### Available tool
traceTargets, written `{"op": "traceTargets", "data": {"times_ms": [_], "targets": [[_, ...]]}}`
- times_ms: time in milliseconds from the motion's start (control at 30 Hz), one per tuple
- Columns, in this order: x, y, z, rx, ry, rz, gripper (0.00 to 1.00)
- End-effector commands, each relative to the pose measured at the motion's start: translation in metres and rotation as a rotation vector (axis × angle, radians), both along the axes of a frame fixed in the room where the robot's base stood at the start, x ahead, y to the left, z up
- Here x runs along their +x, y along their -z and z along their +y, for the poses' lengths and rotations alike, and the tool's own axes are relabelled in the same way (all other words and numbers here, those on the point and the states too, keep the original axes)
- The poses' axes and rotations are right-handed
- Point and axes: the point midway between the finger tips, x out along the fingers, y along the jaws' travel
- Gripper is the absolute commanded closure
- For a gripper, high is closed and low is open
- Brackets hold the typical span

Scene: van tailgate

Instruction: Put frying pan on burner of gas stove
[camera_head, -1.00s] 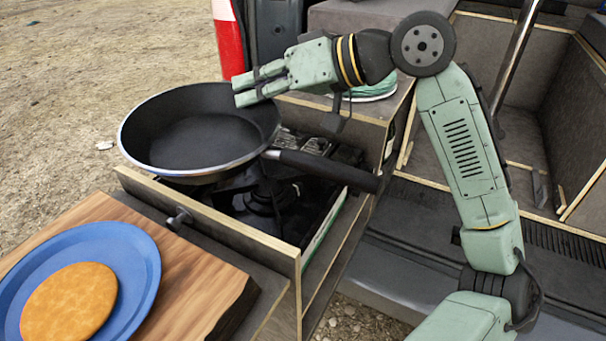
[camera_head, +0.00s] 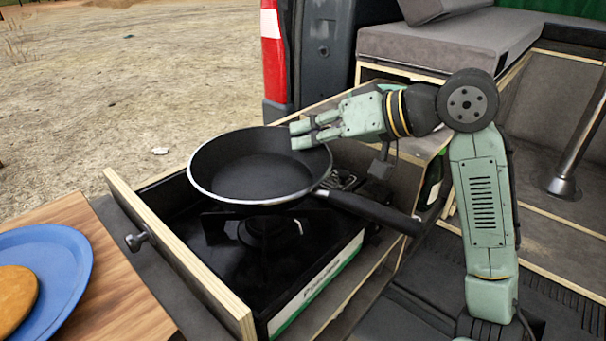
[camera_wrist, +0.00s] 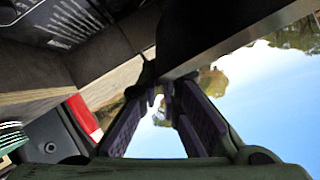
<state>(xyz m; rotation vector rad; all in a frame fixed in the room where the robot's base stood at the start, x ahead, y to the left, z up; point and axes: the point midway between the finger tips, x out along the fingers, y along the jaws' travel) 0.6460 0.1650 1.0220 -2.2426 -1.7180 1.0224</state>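The black frying pan (camera_head: 255,170) with a pale rim is in the middle of the head view, over the gas stove (camera_head: 310,255). Its handle points to the lower right. A dark burner (camera_head: 268,228) shows below the pan's near edge, and the pan looks raised above it. My gripper (camera_head: 302,134) is at the pan's far right rim, its fingers closed on that rim. In the wrist view the fingertips (camera_wrist: 163,88) come together at the edge of the dark pan (camera_wrist: 205,30). The pan hides part of the stove.
The stove sits in a pulled-out drawer with a wooden front (camera_head: 180,255) and a knob. A wooden board (camera_head: 125,285) with a blue plate (camera_head: 75,275) is at lower left. A grey cushion (camera_head: 430,45) and van post stand behind.

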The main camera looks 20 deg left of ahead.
Motion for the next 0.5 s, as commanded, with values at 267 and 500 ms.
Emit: {"op": "traceTargets", "data": {"times_ms": [267, 500], "targets": [[0.000, 0.025, 0.000, 0.002, 0.001, 0.001, 1.00], [-0.001, 0.055, 0.000, 0.003, 0.000, 0.001, 1.00]]}}
